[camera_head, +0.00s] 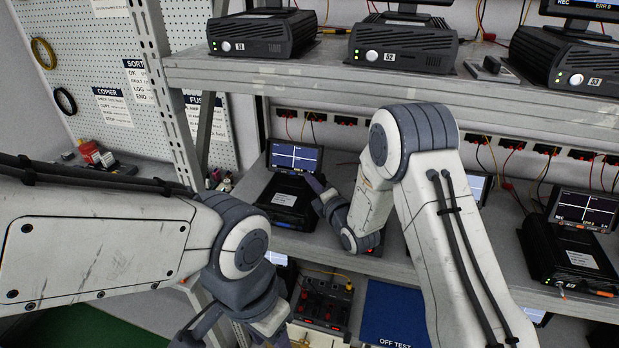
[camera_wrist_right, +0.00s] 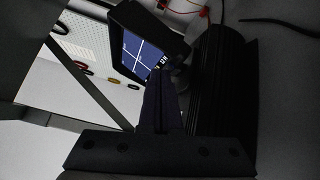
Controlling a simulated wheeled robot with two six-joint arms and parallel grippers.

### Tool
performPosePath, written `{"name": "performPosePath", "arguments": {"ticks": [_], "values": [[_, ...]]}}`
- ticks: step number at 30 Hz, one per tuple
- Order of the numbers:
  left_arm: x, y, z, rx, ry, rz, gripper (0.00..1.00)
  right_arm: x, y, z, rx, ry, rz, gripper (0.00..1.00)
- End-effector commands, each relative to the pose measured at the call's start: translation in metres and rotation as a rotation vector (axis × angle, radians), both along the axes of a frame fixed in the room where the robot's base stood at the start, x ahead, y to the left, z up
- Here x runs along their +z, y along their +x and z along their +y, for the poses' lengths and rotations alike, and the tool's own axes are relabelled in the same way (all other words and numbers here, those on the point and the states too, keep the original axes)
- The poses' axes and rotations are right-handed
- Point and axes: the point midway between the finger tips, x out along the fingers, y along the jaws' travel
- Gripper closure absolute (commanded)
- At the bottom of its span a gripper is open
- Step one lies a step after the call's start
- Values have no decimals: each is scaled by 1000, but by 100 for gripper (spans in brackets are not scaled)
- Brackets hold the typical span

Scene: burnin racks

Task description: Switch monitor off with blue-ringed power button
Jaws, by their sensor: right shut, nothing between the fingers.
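A small monitor (camera_head: 296,158) with a lit dark-blue screen and white cross lines stands on the lower shelf, behind a black labelled unit (camera_head: 288,200). The monitor (camera_wrist_right: 150,50) appears tilted in the right wrist view, with its lower edge near my fingertips. My right gripper (camera_head: 317,183) is shut and empty, its tips close to the monitor's lower right corner. Its closed fingers also show in the wrist view (camera_wrist_right: 160,95); I cannot tell whether they touch the monitor. No blue-ringed button is discernible. My left gripper (camera_head: 232,325) hangs low at the bottom, partly cut off.
Several black units, including one marked 52 (camera_head: 403,45), stand on the upper shelf (camera_head: 370,80) above. Another monitor (camera_head: 583,208) and unit sit on the lower shelf at right. Cables hang at the back. A rack upright (camera_head: 160,85) stands left of the monitor.

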Motion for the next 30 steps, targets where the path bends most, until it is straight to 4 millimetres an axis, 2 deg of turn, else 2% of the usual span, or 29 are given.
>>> {"name": "performPosePath", "arguments": {"ticks": [17, 30], "values": [[-7, 0, 0, 0, 0, 0, 50, -2, 6, -2, 1, 0, -2, 100], [-9, 0, 0, 0, 0, 0, 50, 0, 0, 0, -1, 0, -1, 100]]}}
